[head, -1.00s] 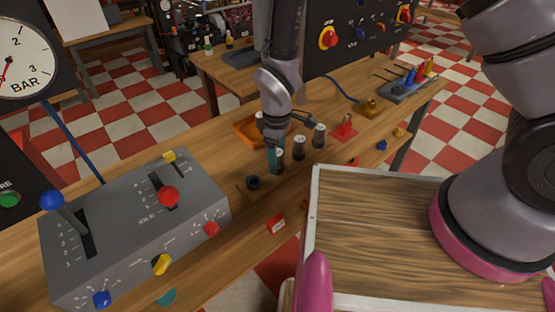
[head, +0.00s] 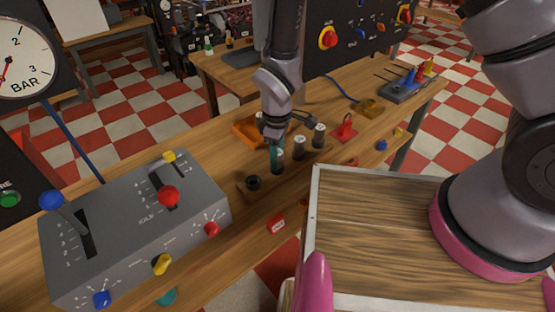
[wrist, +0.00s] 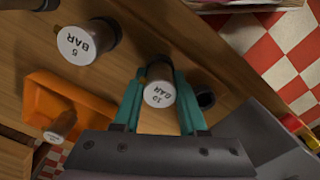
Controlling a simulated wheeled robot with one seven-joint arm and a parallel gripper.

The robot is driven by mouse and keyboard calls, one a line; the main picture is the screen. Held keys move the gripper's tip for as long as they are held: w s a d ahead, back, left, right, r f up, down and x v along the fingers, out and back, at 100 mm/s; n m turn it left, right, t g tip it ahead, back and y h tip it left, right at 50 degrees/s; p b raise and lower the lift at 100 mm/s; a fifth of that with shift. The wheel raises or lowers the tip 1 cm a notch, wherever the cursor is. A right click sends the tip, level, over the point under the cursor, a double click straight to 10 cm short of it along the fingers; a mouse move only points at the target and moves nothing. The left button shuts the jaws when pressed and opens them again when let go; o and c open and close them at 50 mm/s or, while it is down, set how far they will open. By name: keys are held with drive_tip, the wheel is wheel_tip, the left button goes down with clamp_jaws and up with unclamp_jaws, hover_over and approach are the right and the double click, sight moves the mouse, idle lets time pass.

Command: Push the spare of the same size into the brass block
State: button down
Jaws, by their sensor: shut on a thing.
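My gripper (head: 275,158) points down over the wooden strip. Its two teal fingers are closed around a dark cylinder with a white cap (wrist: 159,95) marked "10 BAR". The held cylinder's base is hidden in the wrist view; in the head view it stands at or just above the strip. A cylinder marked "5 BAR" (wrist: 75,42) stands apart from the fingers. In the head view, two capped cylinders (head: 299,147) (head: 319,135) stand to the right of my gripper. The brass block (head: 370,107) lies farther back on the bench, with a blue cable at it.
An orange tray (wrist: 38,100) holds another capped cylinder (wrist: 62,125). A black ring-shaped piece (head: 253,182) is left of my gripper. A red item (head: 346,128) lies between the cylinders and the brass block. A grey lever box (head: 135,235) fills the left front.

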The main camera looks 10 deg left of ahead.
drive_tip(key=shift+r, duration=0.7)
idle(0.3)
drive_tip(key=shift+r, duration=1.7)
